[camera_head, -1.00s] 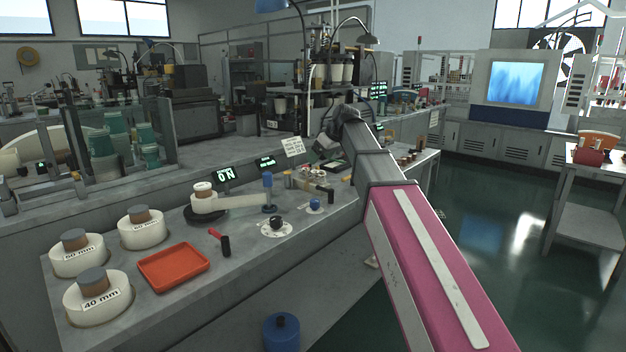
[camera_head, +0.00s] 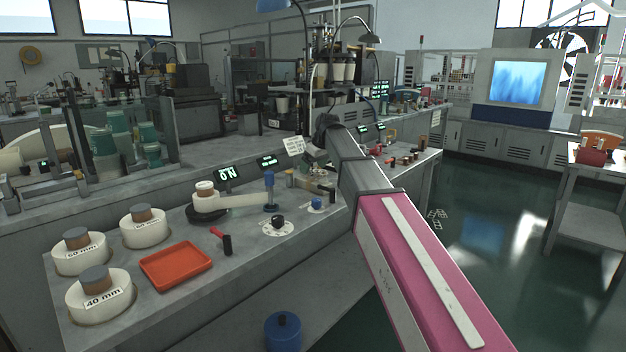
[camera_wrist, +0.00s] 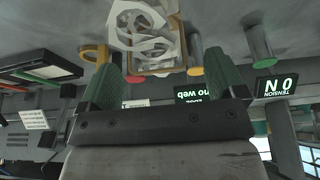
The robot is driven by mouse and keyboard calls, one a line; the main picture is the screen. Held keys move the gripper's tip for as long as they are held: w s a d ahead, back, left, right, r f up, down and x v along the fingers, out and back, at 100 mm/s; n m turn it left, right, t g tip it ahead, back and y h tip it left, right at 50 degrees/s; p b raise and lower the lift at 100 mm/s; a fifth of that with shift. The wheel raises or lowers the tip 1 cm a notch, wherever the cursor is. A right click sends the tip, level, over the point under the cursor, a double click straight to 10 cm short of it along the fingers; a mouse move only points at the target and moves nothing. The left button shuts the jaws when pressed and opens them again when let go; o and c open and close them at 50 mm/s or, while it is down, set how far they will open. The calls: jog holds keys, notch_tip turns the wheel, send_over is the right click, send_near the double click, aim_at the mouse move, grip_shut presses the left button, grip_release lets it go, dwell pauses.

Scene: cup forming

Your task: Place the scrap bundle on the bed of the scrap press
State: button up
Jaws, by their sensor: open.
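The scrap bundle (camera_wrist: 150,28), a tangle of pale curled strips, fills the top middle of the wrist view. My gripper (camera_wrist: 150,74) is open, its two green fingers apart near the bundle's lower edge. I cannot tell whether the bundle lies between the fingertips or just beyond them. No finger is seen closed on it. In the head view my wrist hangs over the far part of the near bench, and the fingers and bundle are too small to make out. I cannot clearly pick out the scrap press or its bed.
The bench holds an orange tray (camera_head: 176,266), white rolls (camera_head: 101,293), a blue-topped post (camera_head: 269,191) and a tension display (camera_head: 228,174). The wrist view shows coloured pegs (camera_wrist: 195,62) and a dark framed panel (camera_wrist: 38,62) nearby. Open green floor (camera_head: 500,210) lies right.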

aim_at(309, 179)
jog(key=shift+x, duration=1.65)
jog(key=shift+d+f, duration=0.1)
jog(key=shift+f, duration=0.05)
jog(key=c, duration=1.2)
jog(key=shift+o, duration=0.2)
jog(key=shift+w, duration=0.1)
